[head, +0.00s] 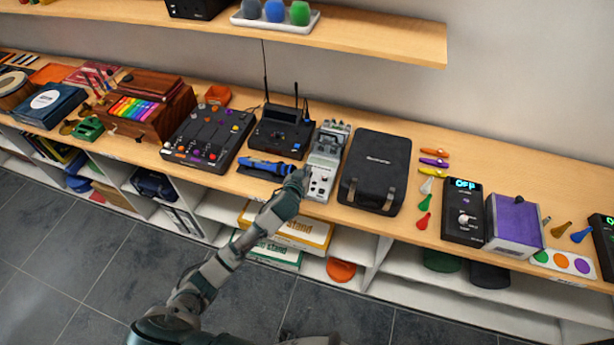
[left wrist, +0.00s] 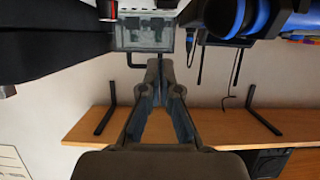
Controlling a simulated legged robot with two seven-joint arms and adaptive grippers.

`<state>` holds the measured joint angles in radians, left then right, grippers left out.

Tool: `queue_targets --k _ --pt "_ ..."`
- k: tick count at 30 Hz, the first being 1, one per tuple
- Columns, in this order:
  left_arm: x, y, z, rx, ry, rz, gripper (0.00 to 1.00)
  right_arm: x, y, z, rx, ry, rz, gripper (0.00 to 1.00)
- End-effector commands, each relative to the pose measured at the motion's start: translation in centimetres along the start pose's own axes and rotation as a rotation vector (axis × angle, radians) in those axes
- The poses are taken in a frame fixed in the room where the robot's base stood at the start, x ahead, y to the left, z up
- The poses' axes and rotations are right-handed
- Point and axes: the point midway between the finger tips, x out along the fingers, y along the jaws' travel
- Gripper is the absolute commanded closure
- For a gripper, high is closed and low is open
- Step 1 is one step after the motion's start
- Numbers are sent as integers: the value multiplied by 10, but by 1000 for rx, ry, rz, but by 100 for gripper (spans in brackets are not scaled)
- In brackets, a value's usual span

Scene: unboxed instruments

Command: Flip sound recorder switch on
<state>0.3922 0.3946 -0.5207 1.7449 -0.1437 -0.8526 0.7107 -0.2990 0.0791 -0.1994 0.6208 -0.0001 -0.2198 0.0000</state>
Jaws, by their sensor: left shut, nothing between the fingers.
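The sound recorder appears to be the grey and white device (head: 322,178) on the bench, between the black radio unit and the black case. Its front face is pale with small dark and red controls; its switch is too small to make out. In the left wrist view the grey device (left wrist: 145,34) shows at the top, beyond my fingers. My left gripper (head: 304,172) is shut and empty at the device's front left side; I cannot tell whether it touches. Its fingertips (left wrist: 160,66) meet in the left wrist view. My right gripper is not in view.
A blue microphone (head: 267,167) lies just left of my gripper. A black case (head: 375,168) stands close on the right. The black unit with antennas (head: 281,130) is behind left. A wall shelf (head: 370,35) hangs above the bench.

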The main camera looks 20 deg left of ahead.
Motion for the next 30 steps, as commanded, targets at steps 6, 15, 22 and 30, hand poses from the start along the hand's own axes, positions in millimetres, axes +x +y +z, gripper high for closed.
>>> queue_targets --k 6,15,22,30 --pt "22 -1 22 1 -3 0 100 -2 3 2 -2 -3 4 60" --pt "26 0 39 0 -1 0 100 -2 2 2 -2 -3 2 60" --pt "26 1 40 1 -1 0 100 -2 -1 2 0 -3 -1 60" --pt "30 2 55 -4 60 3 100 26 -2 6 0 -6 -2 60"
